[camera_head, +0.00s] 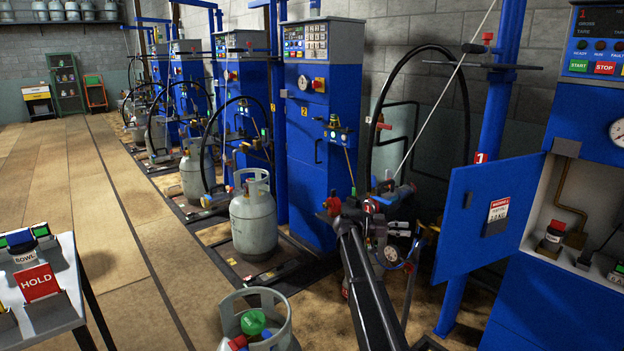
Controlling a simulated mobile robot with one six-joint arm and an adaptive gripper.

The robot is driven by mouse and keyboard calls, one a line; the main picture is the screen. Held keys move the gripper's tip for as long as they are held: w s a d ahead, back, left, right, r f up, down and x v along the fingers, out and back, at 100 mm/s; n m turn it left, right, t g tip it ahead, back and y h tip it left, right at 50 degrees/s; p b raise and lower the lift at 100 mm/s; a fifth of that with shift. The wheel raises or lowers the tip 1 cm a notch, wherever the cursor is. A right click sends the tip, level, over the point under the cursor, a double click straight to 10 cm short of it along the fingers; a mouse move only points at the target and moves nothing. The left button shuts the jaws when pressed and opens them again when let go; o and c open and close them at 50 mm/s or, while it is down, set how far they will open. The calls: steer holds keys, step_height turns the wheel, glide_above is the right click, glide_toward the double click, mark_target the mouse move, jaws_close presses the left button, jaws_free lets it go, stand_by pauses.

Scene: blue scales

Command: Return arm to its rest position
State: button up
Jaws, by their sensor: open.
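My dark arm (374,290) rises from the bottom edge, right of centre, toward the first blue filling machine. My gripper (392,228) seems to be at its far end, among dark fittings, and is open. Its fingers are hard to tell apart from the parts around it. I see nothing held between them. A round pressure gauge (391,254) shows just below, and a black hose (466,110) loops behind. I cannot tell whether the gripper touches either.
A blue cabinet with its door (488,215) open stands close on the right. A grey gas cylinder (254,222) stands left of the arm, another (286,335) at the bottom edge. A table with a HOLD sign (38,283) is at left. The left floor is clear.

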steer(key=w+a+r+n+t+y, duration=0.2)
steer(key=w+a+r+n+t, duration=0.3)
steer(key=t, duration=0.6)
steer(key=w+a+r+n+t+y, duration=0.1)
steer(key=a+n+t+y, duration=0.1)
steer(key=n+t, duration=0.65)
steer(key=s+a+f+n+t+y, duration=0.1)
steer(key=s+a+f+n+y, duration=0.1)
steer(key=a+f+n+y, duration=0.35)
steer(key=s+a+f+n+t+y, duration=0.1)
steer(key=s+a+f+n+y, duration=0.1)
steer(key=a+y, duration=0.6)
steer(key=s+a+f+n+g+y, duration=0.2)
steer(key=s+a+f+g+y, duration=0.1)
steer(key=s+f+g, duration=0.8)
steer(key=s+d+f+m+g+h, duration=0.1)
steer(key=s+d+f+g, duration=0.1)
steer(key=s, duration=0.5)
steer(key=s+d+f+g+h, duration=0.1)
steer(key=s+f+g, duration=0.1)
steer(key=s, duration=0.6)
steer(key=s+d+f+m+g+h, duration=0.1)
steer(key=s+d+g, duration=0.15)
steer(key=s, duration=0.45)
step_height(320, 180, up, 29)
steer(key=p, duration=3)
steer(key=shift+a+f, duration=0.15)
steer(key=shift+a, duration=0.1)
